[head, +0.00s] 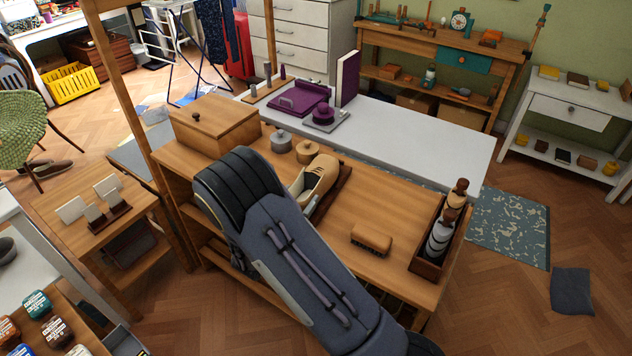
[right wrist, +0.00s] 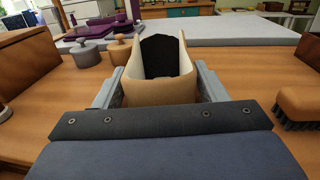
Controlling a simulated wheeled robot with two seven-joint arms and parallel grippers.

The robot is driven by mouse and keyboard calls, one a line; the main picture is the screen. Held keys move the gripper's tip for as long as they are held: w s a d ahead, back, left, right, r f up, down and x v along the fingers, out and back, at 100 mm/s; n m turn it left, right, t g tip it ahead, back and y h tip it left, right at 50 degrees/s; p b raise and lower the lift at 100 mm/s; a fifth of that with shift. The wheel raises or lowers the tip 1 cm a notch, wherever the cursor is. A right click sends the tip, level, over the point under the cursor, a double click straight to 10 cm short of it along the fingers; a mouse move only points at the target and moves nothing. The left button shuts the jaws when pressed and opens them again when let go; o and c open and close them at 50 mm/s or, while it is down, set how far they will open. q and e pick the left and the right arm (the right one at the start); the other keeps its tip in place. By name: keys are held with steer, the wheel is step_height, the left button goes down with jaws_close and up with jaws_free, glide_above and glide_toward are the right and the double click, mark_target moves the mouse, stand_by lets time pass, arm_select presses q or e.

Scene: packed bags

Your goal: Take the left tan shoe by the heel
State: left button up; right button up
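A tan shoe (head: 322,176) with a pale lining and black insole lies on the wooden bench, toe pointing away from me. In the right wrist view the same shoe (right wrist: 160,92) has its heel end facing me. My right gripper (right wrist: 158,78) has one grey finger on each side of the heel and looks open around it. The gaps are very narrow, and I cannot tell whether the fingers touch. A second shoe is not seen on the bench. My left gripper is not in view.
A brush (head: 371,239) and a wooden crate (head: 414,264) with bottles are to the right on the bench (head: 385,205). A white table (head: 430,135) lies beyond. Bare bench surrounds the brush.

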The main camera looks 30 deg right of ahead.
steer(key=c, duration=0.7)
steer(key=shift+c, duration=0.8)
steer(key=shift+r, duration=0.15)
